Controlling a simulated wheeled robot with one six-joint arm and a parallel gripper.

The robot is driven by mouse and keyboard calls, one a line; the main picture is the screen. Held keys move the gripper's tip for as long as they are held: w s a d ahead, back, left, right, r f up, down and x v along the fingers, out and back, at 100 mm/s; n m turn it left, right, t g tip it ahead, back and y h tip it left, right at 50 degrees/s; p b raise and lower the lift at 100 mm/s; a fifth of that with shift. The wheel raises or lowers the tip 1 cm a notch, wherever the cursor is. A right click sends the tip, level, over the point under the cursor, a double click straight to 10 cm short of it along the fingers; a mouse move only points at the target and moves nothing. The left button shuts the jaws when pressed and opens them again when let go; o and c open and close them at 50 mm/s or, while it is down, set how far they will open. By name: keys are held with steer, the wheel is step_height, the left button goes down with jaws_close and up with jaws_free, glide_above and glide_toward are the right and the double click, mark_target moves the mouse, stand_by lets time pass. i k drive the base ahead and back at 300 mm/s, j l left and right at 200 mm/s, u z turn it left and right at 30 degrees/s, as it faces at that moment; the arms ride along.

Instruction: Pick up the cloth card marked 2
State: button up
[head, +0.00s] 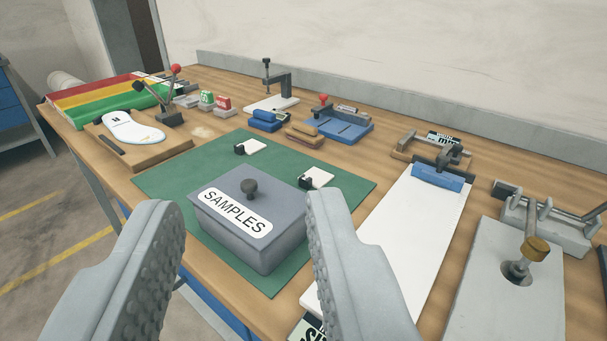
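No 2 can be read on any card in the head view. Two small white cards (256,146) and (321,176), each with a black block or clip at its left end, lie on the green mat (170,184). I cannot tell whether they are cloth. A grey lidded box (280,245) labelled SAMPLES, with a dark knob on top, stands on the mat; its inside is hidden. My gripper (243,208) is open, its two grey ribbed fingers wide apart in the foreground. Nothing is held between them, and the box shows in the gap beyond.
A white insole (133,130) lies on a wooden board at the left, near red, yellow and green trays (110,97). A blue fixture (343,129) stands behind the mat. A long white board (415,225) and a grey clamp plate (500,295) fill the right.

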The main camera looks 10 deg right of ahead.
mark_target(316, 177)
steer(key=i+j+z, duration=0.25)
steer(key=i+j, duration=0.15)
steer(key=j, duration=0.25)
steer(key=i+j+z, duration=0.25)
steer(key=j, duration=0.45)
steer(key=i, duration=0.1)
